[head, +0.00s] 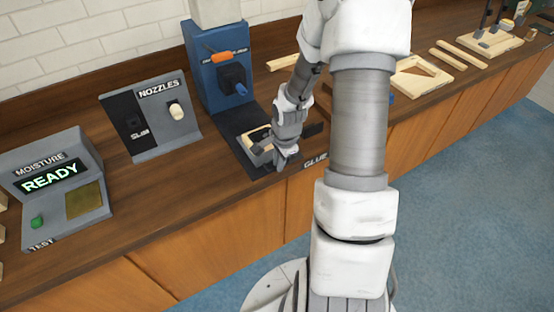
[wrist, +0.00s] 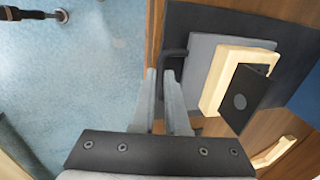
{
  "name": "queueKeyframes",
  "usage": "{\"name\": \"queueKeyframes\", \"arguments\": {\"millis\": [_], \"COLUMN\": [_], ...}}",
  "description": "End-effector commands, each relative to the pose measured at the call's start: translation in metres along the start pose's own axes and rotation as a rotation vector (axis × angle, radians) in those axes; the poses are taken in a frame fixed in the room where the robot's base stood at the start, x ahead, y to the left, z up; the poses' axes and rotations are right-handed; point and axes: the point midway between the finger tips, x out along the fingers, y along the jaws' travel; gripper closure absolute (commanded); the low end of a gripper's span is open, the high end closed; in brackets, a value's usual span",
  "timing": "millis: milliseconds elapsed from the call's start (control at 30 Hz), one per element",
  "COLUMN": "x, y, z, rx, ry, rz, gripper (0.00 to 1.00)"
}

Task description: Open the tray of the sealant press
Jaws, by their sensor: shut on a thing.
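The sealant press (head: 205,75) is a tall blue machine with an orange lever and a dark nozzle, standing on a dark base on the counter. Its grey tray (wrist: 200,60) holds a pale wooden frame (wrist: 216,85) with a black plate on it. The tray's dark handle (wrist: 172,54) sticks out on the counter-edge side. My gripper (wrist: 160,75) is at this handle, its two fingers close together and shut on it. In the head view my gripper (head: 284,156) is low at the tray's front, and my wrist hides part of the tray.
A nozzle stand (head: 150,110) and a moisture tester (head: 60,190) reading READY stand left of the press. Wooden frame parts (head: 425,77) lie on the counter to the right. The blue floor (wrist: 90,80) in front of the counter is mostly clear.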

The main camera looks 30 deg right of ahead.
Motion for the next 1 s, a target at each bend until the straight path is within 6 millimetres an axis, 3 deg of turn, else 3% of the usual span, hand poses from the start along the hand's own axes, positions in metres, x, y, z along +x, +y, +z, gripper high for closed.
{"name": "queueKeyframes", "arguments": {"millis": [67, 100, 133, 567, 1000], "x": [-0.001, 0.000, 0.000, -0.008, -0.089], "y": [-0.001, -0.001, -0.001, -0.001, -0.002], "z": [0.000, 0.000, 0.000, -0.001, -0.001], "rx": [0.000, 0.000, 0.000, 0.002, 0.002], "ry": [0.001, 0.001, 0.001, 0.001, 0.003], "rz": [-0.003, -0.003, -0.003, -0.002, -0.005], "gripper": [1.00, 0.81, 0.75, 0.75, 0.75]}}
